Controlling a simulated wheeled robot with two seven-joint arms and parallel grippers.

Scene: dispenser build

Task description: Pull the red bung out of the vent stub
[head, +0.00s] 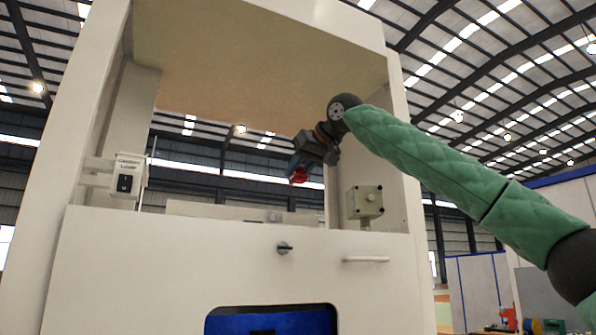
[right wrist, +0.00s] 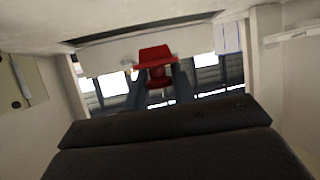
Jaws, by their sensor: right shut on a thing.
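The red bung (head: 299,176) is between the fingertips of my right gripper (head: 297,168), inside the open bay of the pale cabinet. The right wrist view also shows the red bung (right wrist: 157,56), with a wide flat head and a narrower part below, between the two dark fingers of my right gripper (right wrist: 157,82). The gripper is shut on it. The bung hangs in the open, apart from the surfaces around it as far as I can see. I cannot make out the vent stub for certain in either view. My left gripper is not in view.
The pale cabinet (head: 170,260) surrounds the bay with side walls and a top panel. A pale bar handle (head: 366,259) projects from the front.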

